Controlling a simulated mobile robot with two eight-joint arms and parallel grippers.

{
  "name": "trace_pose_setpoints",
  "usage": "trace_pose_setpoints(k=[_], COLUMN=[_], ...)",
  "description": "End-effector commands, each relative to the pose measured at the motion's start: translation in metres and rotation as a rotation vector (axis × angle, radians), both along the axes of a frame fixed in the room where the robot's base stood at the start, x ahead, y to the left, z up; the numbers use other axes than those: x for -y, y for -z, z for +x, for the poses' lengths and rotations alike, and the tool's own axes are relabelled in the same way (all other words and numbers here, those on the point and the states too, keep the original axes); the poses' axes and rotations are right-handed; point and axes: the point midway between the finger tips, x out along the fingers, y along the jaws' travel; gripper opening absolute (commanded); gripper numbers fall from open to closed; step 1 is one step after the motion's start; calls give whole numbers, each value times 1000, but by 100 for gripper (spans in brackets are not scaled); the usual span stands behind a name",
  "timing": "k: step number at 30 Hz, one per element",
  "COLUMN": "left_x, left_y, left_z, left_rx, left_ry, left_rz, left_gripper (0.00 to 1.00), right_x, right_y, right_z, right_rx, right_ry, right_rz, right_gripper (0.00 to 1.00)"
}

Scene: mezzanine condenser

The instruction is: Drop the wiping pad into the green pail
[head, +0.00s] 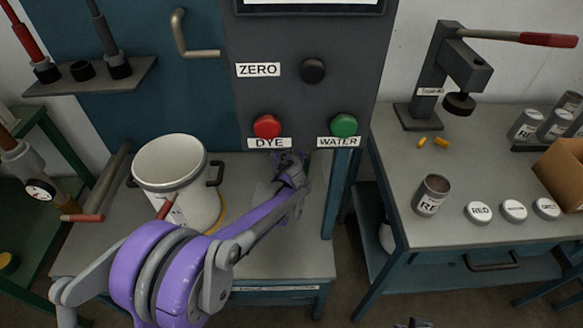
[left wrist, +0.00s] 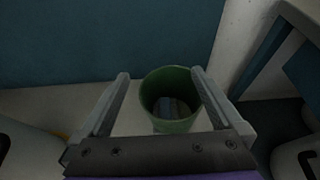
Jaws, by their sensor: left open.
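In the left wrist view, the green pail (left wrist: 172,127) stands upright on a pale surface, framed between the fingers of my left gripper (left wrist: 160,74). The fingers are open and apart, with nothing held between them. A blue-grey item (left wrist: 172,106) lies inside the pail; it may be the wiping pad, but it is dim. In the head view, my left gripper (head: 290,158) reaches under the dispenser panel, below the red and green buttons. I cannot make out the pail there. A small dark tip at the bottom edge may be my right gripper (head: 412,323).
A white pot (head: 170,162) with grey handles stands on the bench left of my gripper. The right bench holds a press (head: 452,75), an open can (head: 431,194), several labelled lids (head: 513,210) and a cardboard box (head: 565,175). A gap separates the benches.

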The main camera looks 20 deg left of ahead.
Motion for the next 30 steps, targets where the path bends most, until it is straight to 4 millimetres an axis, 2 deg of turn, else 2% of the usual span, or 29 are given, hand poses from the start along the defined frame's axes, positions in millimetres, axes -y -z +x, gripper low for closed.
trace_pose_setpoints(k=[3,9,25,28,30], left_x=[7,14,14,8,-1], left_y=[-11,-19,-21,-24,-28], left_z=[-22,-43,-48,-59,-78], left_rx=[0,0,0,5,14], left_ry=[2,1,-4,-52,-134], left_rz=[-1,0,-7,-87,-219], left_gripper=[100,100,100,100,100], right_x=[0,0,0,0,0], right_y=[-5,-8,-8,-8,-8], right_z=[0,0,0,0,0], right_rx=[2,3,3,3,3], right_ry=[0,0,0,0,0], right_rz=[0,0,0,0,0], right_gripper=[0,0,0,0,0])
